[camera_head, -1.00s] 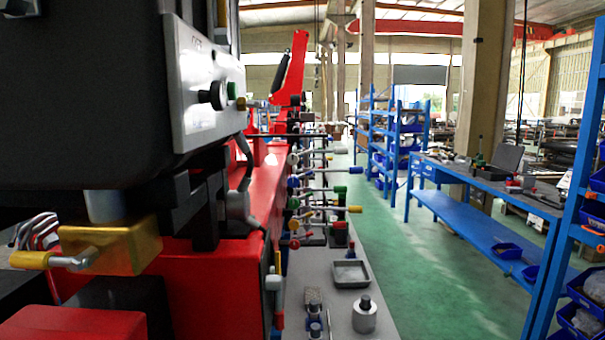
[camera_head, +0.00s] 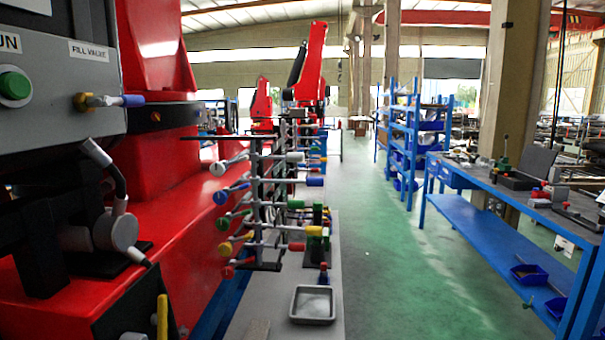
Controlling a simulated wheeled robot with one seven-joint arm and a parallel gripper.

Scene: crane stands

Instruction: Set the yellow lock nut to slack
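A rack of levers (camera_head: 265,205) stands ahead on a grey bench, beside the red crane stand (camera_head: 185,225). Its rods end in coloured knobs: white, blue, green, yellow and red. A yellow knob (camera_head: 225,249) shows low on its left side. Yellow also shows near the right end of a rod (camera_head: 314,231). I cannot tell which yellow part, if any, is the lock nut, or how it is set. A yellow upright bar (camera_head: 162,317) stands at the bottom edge. My gripper is not in view.
A grey tray (camera_head: 312,305) lies on the bench. Blue workbench (camera_head: 480,220) and shelves (camera_head: 408,140) stand right. The green aisle floor (camera_head: 390,270) is clear.

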